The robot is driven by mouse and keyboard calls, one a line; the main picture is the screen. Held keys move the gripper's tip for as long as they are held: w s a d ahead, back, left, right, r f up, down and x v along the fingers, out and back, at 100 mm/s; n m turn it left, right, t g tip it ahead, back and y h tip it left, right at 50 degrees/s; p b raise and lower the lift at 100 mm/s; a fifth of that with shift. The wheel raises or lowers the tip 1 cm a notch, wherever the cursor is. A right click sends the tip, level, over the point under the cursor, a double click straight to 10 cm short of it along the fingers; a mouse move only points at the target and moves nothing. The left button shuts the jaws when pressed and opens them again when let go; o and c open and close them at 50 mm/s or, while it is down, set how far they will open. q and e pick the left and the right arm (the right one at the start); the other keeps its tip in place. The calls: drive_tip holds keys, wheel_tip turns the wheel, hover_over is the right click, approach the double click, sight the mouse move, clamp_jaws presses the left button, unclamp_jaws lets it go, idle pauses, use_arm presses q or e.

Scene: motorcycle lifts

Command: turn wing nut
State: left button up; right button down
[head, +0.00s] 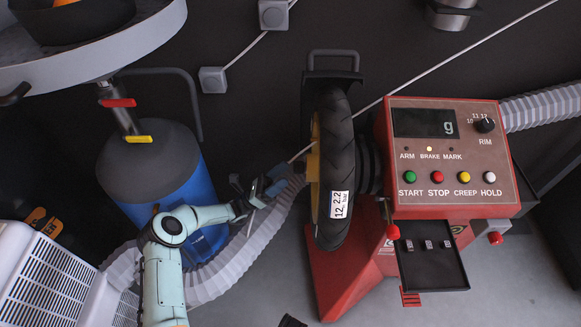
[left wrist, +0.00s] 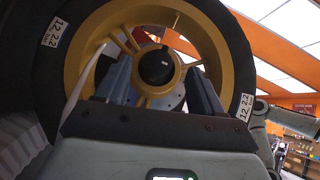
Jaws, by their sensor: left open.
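A wheel with a black tyre (head: 336,165) is mounted upright on the left side of a red balancing machine (head: 350,265). In the left wrist view its yellow rim (left wrist: 187,32) faces me. At the hub is a dark, round knob-like piece (left wrist: 155,66), likely the wing nut; its wings are not clear. My left gripper (head: 280,178) is at the wheel's left side. In the left wrist view my open left gripper (left wrist: 158,80) has one finger on each side of the hub piece, with gaps visible. The head view hides the hub piece. My right gripper is not recognisable in either view.
The machine's panel (head: 452,155) and a black tray (head: 432,265) are right of the wheel. A blue tank (head: 190,190) and a grey ribbed hose (head: 240,255) lie left, close to my arm. A thin pale cable (head: 400,82) passes behind the wheel.

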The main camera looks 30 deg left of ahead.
use_arm(q)
drive_tip(key=v, duration=0.8)
